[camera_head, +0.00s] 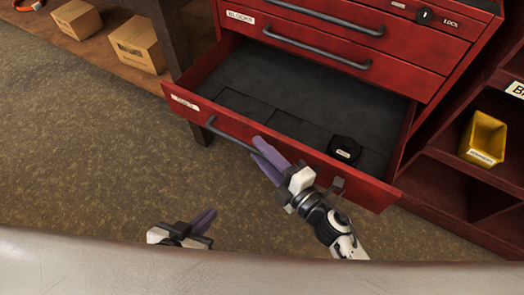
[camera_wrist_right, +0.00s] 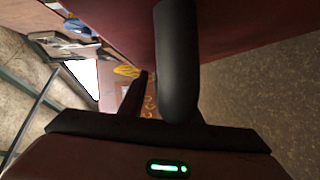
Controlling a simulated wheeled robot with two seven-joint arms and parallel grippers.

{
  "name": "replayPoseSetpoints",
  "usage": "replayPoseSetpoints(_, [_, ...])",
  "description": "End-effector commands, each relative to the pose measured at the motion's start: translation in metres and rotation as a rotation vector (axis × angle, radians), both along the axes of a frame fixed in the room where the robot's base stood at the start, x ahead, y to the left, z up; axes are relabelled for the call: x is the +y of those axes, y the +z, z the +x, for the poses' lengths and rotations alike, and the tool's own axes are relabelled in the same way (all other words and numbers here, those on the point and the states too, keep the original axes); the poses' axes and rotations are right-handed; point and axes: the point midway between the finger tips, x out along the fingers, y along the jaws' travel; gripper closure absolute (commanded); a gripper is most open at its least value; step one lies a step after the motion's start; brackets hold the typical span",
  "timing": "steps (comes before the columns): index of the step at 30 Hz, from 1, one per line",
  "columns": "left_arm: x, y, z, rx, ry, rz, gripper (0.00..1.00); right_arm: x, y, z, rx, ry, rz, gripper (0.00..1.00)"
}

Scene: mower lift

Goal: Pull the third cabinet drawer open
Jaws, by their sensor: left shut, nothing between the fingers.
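The red cabinet's (camera_head: 440,50) open drawer (camera_head: 350,185) sticks far out below two visible closed drawer fronts. It has a dark lining and a black box-like object (camera_head: 345,149) inside. Its dark handle (camera_head: 228,138) runs along its front and also shows large in the right wrist view (camera_wrist_right: 178,60). My right gripper (camera_head: 266,155) is at this handle, with its purple fingers closed around the bar. The fingers partly hide the handle. My left gripper (camera_head: 204,220) is shut and empty, low in the head view, apart from the drawer.
A red shelf unit with a yellow bin (camera_head: 484,138) stands at the right. Cardboard boxes (camera_head: 137,44) sit on a wooden shelf at the upper left. The brown floor (camera_head: 90,150) left of the drawer is clear. A pale surface edge (camera_head: 260,270) crosses the bottom.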

Motion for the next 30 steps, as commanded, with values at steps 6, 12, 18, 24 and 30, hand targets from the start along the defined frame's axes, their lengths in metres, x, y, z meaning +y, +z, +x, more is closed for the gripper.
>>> replayPoseSetpoints(6, [0.0,0.0,-0.002,0.004,0.0,0.001,1.0,-0.006,0.0,-0.007,0.001,0.0,0.0,0.7])
replayPoseSetpoints(12, [0.0,0.002,-0.003,0.006,-0.002,0.003,1.0,-0.03,0.003,-0.034,0.004,-0.001,-0.001,0.7])
replayPoseSetpoints(18, [0.0,0.001,-0.004,0.012,-0.003,0.007,1.0,-0.055,0.006,-0.062,0.002,0.001,-0.002,0.7])
replayPoseSetpoints(24, [0.001,-0.001,-0.005,0.015,-0.004,0.008,1.0,-0.067,0.007,-0.075,0.001,0.0,0.0,0.7])
replayPoseSetpoints(30, [0.001,-0.001,-0.005,0.015,-0.004,0.008,1.0,-0.069,0.008,-0.077,-0.001,0.0,0.0,0.7])
